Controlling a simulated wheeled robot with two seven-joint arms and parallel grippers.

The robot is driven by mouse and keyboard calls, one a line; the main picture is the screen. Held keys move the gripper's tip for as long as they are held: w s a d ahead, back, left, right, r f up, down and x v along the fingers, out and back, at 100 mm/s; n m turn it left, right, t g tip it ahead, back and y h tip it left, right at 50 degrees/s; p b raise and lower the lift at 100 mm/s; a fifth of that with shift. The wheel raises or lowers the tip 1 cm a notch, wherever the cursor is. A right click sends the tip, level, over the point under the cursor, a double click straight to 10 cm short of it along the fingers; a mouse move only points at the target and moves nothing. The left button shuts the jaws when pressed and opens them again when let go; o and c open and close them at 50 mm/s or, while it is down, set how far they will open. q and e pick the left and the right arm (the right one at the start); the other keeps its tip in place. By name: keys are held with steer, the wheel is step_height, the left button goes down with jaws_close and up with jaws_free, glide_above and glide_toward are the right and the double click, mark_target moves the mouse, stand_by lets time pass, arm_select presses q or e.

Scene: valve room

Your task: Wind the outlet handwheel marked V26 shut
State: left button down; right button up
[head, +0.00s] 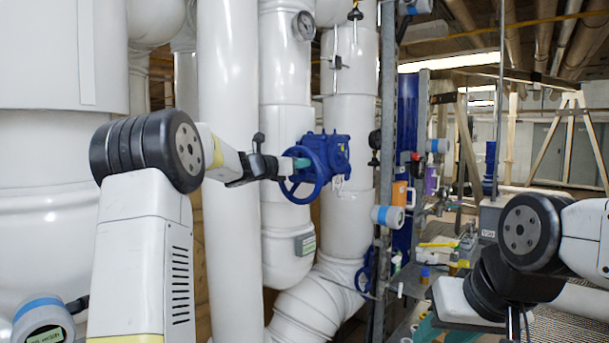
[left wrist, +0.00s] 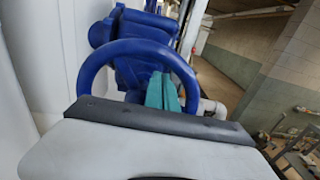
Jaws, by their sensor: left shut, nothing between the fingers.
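A blue handwheel (head: 319,178) sits on a blue valve body (head: 338,150) in front of the white pipes in the head view. My left gripper (head: 303,163) is at this wheel, with its teal fingertips at the rim opening. In the left wrist view the blue wheel (left wrist: 91,67) arches over the closed teal fingertips (left wrist: 162,92), which appear within the ring. The fingers are together with nothing between them. Whether they touch a spoke or the rim is unclear.
A large white pipe (head: 228,200) stands close beside my left forearm. Shelves with bottles are to the right.

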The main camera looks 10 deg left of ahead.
mark_target(307, 172)
arm_select(q)
steer(key=shift+s+d+f, duration=0.35)
steer(key=shift+d+f, duration=0.2)
steer(key=shift+d, duration=0.05)
steer(key=shift+f, duration=0.1)
steer(key=shift+s+d+f, duration=0.25)
steer(key=shift+d+f, duration=0.1)
steer(key=shift+f, duration=0.4)
